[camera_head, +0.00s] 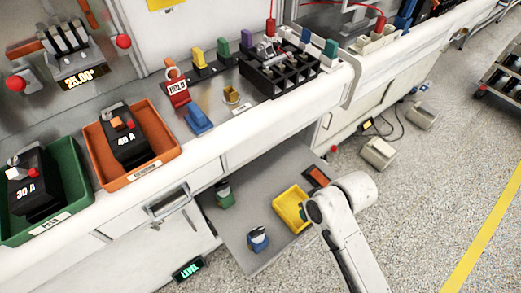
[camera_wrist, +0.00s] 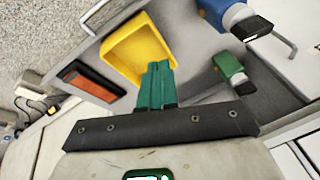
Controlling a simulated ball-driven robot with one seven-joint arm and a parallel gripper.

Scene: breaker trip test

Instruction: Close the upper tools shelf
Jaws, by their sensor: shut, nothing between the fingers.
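The upper tools shelf (camera_head: 240,240) is a grey pull-out board below the counter, and it stands pulled out over the floor. On it are a yellow bin (camera_head: 291,208), a green-based tool (camera_head: 224,194), a blue tool (camera_head: 258,238) and an orange-and-black device (camera_head: 316,177). My gripper (camera_wrist: 157,72) shows green fingers together, empty, over the shelf beside the yellow bin (camera_wrist: 138,48). In the head view my white arm covers the shelf's right edge and hides the fingers. I cannot tell whether the fingers touch the shelf.
The counter above holds an orange tray (camera_head: 165,155), a green tray (camera_head: 75,160) and a black rack (camera_head: 280,80). A drawer handle (camera_head: 168,202) is on the cabinet front to the left. Speckled floor (camera_head: 420,200) is open to the right, with a beige box (camera_head: 377,153) by the cabinet.

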